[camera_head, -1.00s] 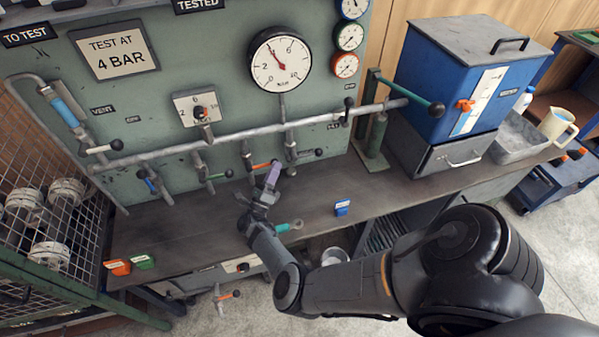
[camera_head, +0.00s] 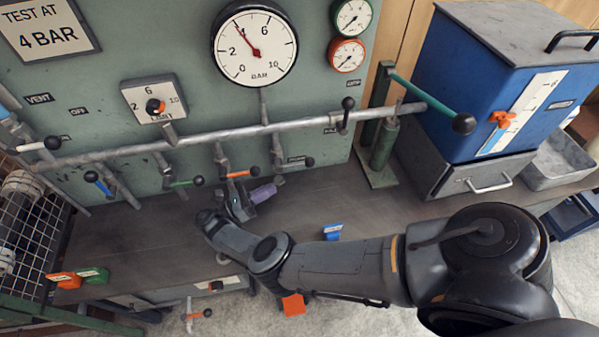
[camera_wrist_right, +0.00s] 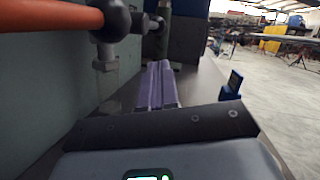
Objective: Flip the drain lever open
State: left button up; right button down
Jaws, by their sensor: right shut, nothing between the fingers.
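Several levers hang on the pipework in the head view: one with a white handle (camera_head: 38,145), one blue (camera_head: 98,183), one green (camera_head: 186,183), one orange (camera_head: 242,173) and one with a black knob (camera_head: 309,162). I cannot read which one is the drain lever. Another orange lever (camera_head: 200,314) sits below the bench edge. My right gripper (camera_head: 263,193) is shut and empty, with purple fingers just below and right of the orange handle. In the right wrist view, the purple fingers (camera_wrist_right: 157,86) lie together, and an orange handle (camera_wrist_right: 48,17) crosses the upper left, apart from them. My left gripper is not in view.
A long grey pipe (camera_head: 235,133) runs above the bench (camera_head: 130,230). A small blue block (camera_head: 332,231) and orange and green blocks (camera_head: 93,275) lie near the front edge.

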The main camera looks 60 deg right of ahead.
jog(key=shift+s+d+r, duration=0.1)
jog(key=shift+d+r, duration=0.05)
jog(key=shift+d, duration=0.1)
jog(key=p+x, duration=0.5)
jog(key=x, duration=0.4)
jog(key=shift+s+d, duration=0.25)
jog(key=shift+d, duration=0.05)
jog(key=shift+r, duration=0.1)
